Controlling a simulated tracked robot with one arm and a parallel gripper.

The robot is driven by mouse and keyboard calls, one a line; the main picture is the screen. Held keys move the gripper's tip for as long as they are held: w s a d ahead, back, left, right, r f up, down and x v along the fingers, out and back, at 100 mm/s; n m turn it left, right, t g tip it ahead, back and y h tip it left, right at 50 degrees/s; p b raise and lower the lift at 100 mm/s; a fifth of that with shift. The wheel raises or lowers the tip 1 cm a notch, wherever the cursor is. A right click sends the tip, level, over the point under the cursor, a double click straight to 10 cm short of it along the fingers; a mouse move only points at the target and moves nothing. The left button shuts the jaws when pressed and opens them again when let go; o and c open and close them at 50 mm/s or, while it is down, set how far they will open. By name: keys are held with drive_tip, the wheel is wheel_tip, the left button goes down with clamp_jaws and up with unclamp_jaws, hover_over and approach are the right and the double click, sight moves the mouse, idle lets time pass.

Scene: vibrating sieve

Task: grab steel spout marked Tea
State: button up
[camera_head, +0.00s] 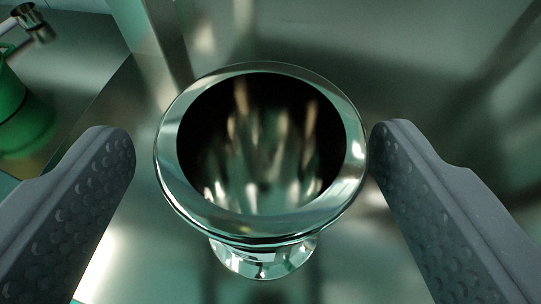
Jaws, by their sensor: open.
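A shiny steel spout (262,228) stands in the middle of the view, seen from above. It has a wide round rim and a dark, reflective hollow inside. A narrower steel part shows below the rim. No Tea marking can be read on it from here. My gripper (250,150) is open, with one grey dimpled finger on each side of the spout. The left finger is clear of the rim. The right fingertip appears very close to the rim's right edge; I cannot tell whether it touches.
A brushed steel surface (400,60) surrounds the spout. A green rounded object (22,115) with a metal fitting (28,18) is at the upper left. A vertical steel edge rises behind the spout at the upper left.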

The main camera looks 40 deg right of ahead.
sight(262, 121)
drive_tip(key=b+x, duration=0.1)
drive_tip(key=x, duration=0.3)
drive_tip(key=shift+s+d, duration=0.1)
drive_tip(key=c, duration=1.2)
drive_tip(key=shift+r, duration=0.1)
drive_tip(key=shift+c, duration=0.2)
